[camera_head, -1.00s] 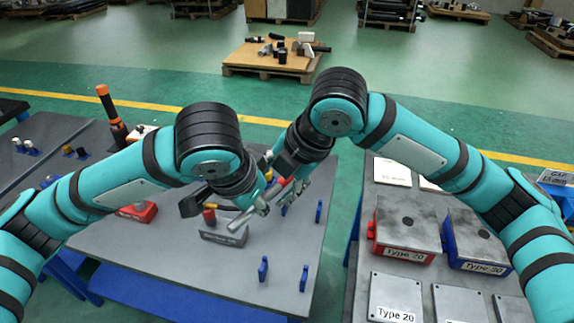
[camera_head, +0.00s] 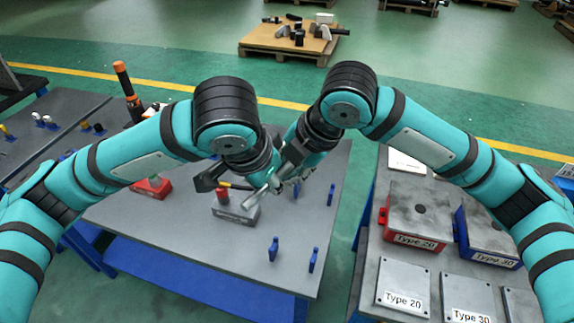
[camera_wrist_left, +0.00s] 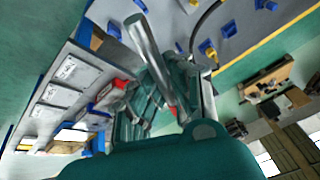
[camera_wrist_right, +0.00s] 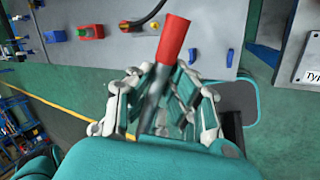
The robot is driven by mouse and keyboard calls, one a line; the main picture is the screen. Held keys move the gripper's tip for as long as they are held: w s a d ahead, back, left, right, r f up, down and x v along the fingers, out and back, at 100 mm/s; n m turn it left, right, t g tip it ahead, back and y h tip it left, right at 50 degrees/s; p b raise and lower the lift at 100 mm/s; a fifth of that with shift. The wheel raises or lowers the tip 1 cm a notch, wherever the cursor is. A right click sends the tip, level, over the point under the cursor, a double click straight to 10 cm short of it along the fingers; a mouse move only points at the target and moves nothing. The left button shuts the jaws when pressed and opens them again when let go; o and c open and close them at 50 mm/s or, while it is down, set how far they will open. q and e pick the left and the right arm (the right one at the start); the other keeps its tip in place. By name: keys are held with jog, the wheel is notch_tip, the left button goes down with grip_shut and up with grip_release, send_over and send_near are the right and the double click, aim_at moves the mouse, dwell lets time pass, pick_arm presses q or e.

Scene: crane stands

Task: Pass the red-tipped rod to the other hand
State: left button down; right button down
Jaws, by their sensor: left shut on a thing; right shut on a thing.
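The red-tipped rod is a grey metal bar. In the right wrist view its red tip (camera_wrist_right: 173,38) points up and away, and its grey shaft (camera_wrist_right: 155,92) runs down between the fingers of my right gripper (camera_wrist_right: 163,100). In the left wrist view the grey end of the rod (camera_wrist_left: 146,42) sticks out past my left gripper (camera_wrist_left: 165,98), with a bit of red lower down. In the head view my left gripper (camera_head: 262,188) and my right gripper (camera_head: 291,181) meet close together above the table, both shut on the rod. Their fingers hide its middle.
At the right, another table carries a red Type 20 box (camera_head: 412,222), a blue-sided Type 30 box (camera_head: 490,240) and labelled plates.

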pick_arm(q)
jog(key=c, duration=1.1)
grip_release()
jog(key=shift+s+d+f, duration=0.1)
jog(key=shift+c, duration=0.2)
